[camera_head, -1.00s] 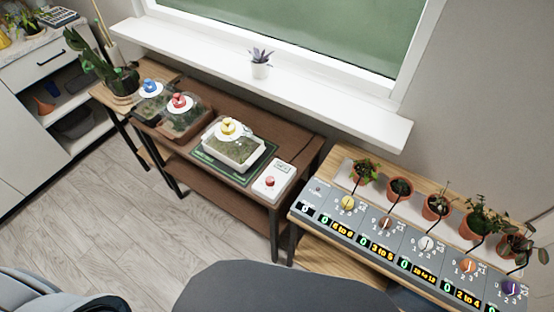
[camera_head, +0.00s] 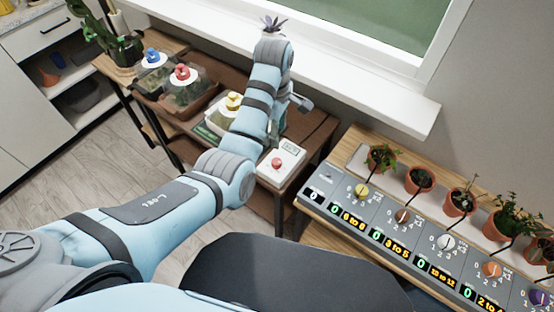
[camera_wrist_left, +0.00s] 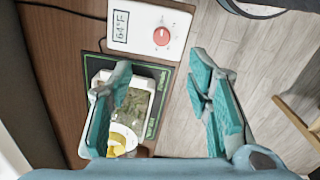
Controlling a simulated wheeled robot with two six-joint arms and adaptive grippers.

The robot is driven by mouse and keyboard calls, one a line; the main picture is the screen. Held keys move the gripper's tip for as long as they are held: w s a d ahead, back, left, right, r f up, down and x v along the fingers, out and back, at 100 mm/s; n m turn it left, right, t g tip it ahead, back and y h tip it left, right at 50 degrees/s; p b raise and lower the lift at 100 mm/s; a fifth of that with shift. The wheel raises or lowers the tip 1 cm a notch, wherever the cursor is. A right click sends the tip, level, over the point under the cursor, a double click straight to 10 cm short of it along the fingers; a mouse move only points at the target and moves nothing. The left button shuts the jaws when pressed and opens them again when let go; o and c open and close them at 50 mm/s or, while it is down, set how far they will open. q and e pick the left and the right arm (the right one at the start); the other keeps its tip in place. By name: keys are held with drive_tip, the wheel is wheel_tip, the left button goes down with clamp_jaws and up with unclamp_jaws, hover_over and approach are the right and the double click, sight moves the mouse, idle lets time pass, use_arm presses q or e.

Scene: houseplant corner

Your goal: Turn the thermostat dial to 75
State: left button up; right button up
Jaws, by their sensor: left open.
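The thermostat (camera_head: 290,151) is a white box on the brown table's right end, with a red dial (camera_head: 277,162). In the left wrist view the thermostat (camera_wrist_left: 120,30) shows a display reading 64°F and the red dial (camera_wrist_left: 162,36) beside it. My left gripper (camera_wrist_left: 160,82) is open and empty, its teal-padded fingers spread apart. It hangs above the table's edge area, with the dial beyond the fingertips in that view and apart from them. In the head view my left arm hides most of the gripper (camera_head: 300,103). My right gripper is not in view.
Two lidded containers with a blue knob (camera_head: 151,55) and a red knob (camera_head: 182,73) stand left. A grey dial panel (camera_head: 400,232) with potted plants is at right.

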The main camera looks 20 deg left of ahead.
sight(277, 161)
use_arm(q)
wheel_tip(277, 161, down, 14)
drive_tip(key=b, duration=0.3)
drive_tip(key=shift+w+b, duration=0.1)
drive_tip(key=shift+b, duration=0.3)
drive_tip(key=shift+c, duration=0.6)
clamp_jaws()
